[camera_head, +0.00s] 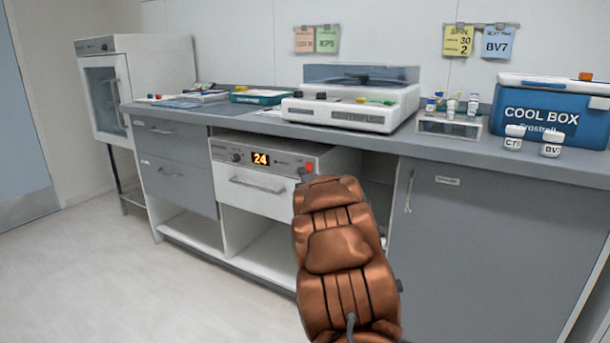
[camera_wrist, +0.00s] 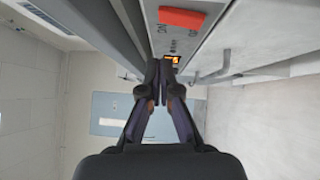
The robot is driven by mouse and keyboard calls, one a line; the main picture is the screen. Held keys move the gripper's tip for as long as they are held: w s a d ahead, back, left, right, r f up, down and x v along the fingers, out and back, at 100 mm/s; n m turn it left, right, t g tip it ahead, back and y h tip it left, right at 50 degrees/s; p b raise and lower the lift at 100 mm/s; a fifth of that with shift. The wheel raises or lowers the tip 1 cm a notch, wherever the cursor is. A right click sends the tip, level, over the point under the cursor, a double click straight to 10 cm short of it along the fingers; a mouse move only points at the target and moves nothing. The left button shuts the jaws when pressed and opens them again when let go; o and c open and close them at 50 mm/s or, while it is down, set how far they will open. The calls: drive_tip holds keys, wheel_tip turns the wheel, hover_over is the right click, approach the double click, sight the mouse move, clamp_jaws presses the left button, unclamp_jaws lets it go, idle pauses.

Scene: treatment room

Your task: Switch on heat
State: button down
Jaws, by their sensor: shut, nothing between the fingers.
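The white heating unit (camera_head: 265,160) sits under the counter with an orange display (camera_head: 261,158) reading 24. A knob (camera_head: 236,157) is left of the display. A red switch (camera_head: 309,168) is at the right end of its panel, just beyond my copper-coloured arm. In the wrist view the red switch (camera_wrist: 181,18) is large at the top, with small markings beside it, and the lit display (camera_wrist: 172,59) lies beyond. My gripper (camera_wrist: 158,66) is shut and empty, below the switch in that picture and apart from it. In the head view the arm hides the gripper.
The counter (camera_head: 240,112) overhangs the unit. It bears a centrifuge (camera_head: 345,117), a vial rack (camera_head: 449,125) and a blue cool box (camera_head: 540,115). A grey cupboard (camera_head: 480,220) stands to the right. Open floor (camera_head: 120,270) lies left. The drawer handle (camera_wrist: 210,72) juts out in the wrist view.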

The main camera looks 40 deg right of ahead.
drive_tip(key=r+p+v, duration=0.1)
drive_tip(key=p+v, duration=0.1)
drive_tip(key=v, duration=0.6)
drive_tip(key=shift+s+r, duration=0.25)
drive_tip(key=shift+r, duration=0.05)
drive_tip(key=shift+a, duration=0.1)
drive_tip(key=shift+r, duration=0.1)
